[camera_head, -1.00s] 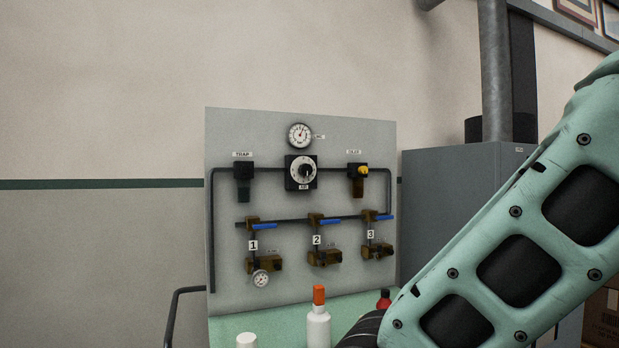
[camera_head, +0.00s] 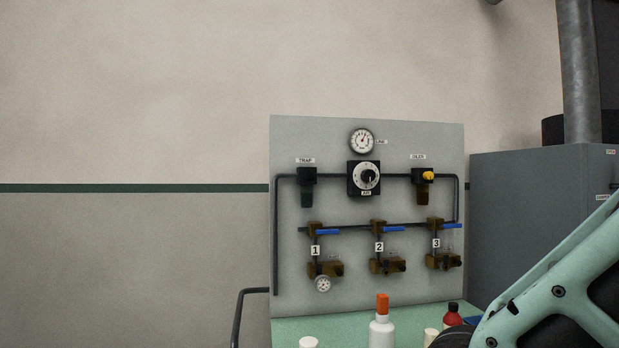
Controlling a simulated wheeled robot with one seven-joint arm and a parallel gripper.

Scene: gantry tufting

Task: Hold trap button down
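The trap (camera_head: 307,186) is a small dark unit with a darker bowl below it, at the upper left of the grey panel (camera_head: 288,270). A white label reading TRAP (camera_head: 305,160) sits just above it. I cannot make out a separate button on it at this size. My gripper is not in view. Only part of my pale green arm shows at the lower right, well apart from the trap.
The panel carries a gauge (camera_head: 361,141), a round AIR dial (camera_head: 364,178), an oiler with a yellow knob (camera_head: 424,175) and blue-handled valves (camera_head: 327,232). Bottles, one orange-capped (camera_head: 382,325), stand on the green surface below. A grey cabinet (camera_head: 520,215) stands at right.

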